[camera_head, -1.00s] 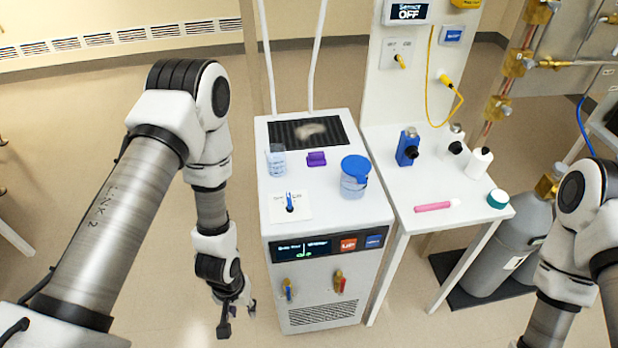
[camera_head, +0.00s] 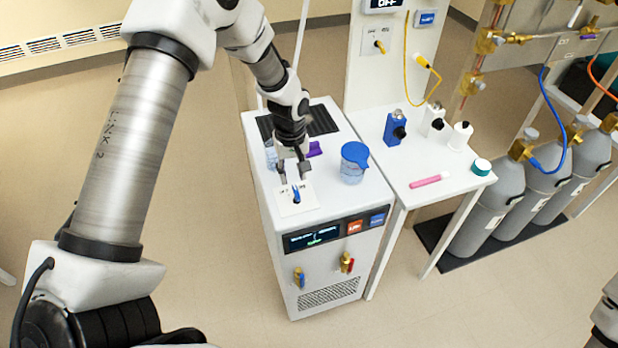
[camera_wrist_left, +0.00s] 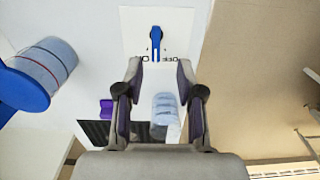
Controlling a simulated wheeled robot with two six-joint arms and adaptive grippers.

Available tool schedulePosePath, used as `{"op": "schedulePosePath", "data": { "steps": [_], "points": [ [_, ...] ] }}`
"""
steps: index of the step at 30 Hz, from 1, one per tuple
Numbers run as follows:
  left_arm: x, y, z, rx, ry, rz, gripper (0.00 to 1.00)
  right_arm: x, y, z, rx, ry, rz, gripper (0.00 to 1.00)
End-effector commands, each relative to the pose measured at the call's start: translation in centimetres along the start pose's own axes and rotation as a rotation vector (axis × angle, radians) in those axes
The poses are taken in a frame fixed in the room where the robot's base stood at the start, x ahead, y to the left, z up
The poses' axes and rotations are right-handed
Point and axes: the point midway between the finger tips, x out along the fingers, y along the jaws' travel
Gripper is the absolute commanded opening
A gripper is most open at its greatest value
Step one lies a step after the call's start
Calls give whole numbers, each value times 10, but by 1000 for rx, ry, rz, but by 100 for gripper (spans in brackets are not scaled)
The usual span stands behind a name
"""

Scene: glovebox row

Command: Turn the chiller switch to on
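The chiller (camera_head: 330,262) is a white cabinet with a front display. On its top is a white switch plate (camera_head: 284,208) with a blue switch lever (camera_head: 296,194). In the left wrist view the plate (camera_wrist_left: 181,20) has printed labels, and the blue lever (camera_wrist_left: 156,42) points along the camera's up-down line. My left gripper (camera_head: 292,177) is above the chiller top, just behind the lever. Its fingers (camera_wrist_left: 158,66) are apart with nothing between them, and the lever lies just beyond the tips. Only a bit of my right arm shows at the lower right edge; its gripper is out of view.
A blue-lidded beaker (camera_head: 354,163) stands right of the plate. A purple item (camera_head: 315,149) and a clear beaker (camera_head: 271,155) are near my left gripper. A side table (camera_head: 437,192) holds bottles and a pink marker (camera_head: 429,180). Gas cylinders (camera_head: 490,212) stand further right.

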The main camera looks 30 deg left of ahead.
Motion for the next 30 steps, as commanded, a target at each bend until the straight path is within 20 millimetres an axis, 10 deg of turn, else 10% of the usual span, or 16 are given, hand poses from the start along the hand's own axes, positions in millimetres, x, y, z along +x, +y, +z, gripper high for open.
{"op": "schedulePosePath", "data": {
  "steps": [4,16,25,30],
  "points": [
    [-13,1,-10,-31,8,-2,38,-4,0,0,0,-1,0,40],
    [53,1,-10,-30,7,-3,38,-24,0,0,0,-1,0,40],
    [63,1,-11,-30,9,-1,38,-24,0,0,0,-1,0,40],
    [63,1,-11,-29,9,-1,0,-24,0,0,0,-1,0,40]
  ]
}}
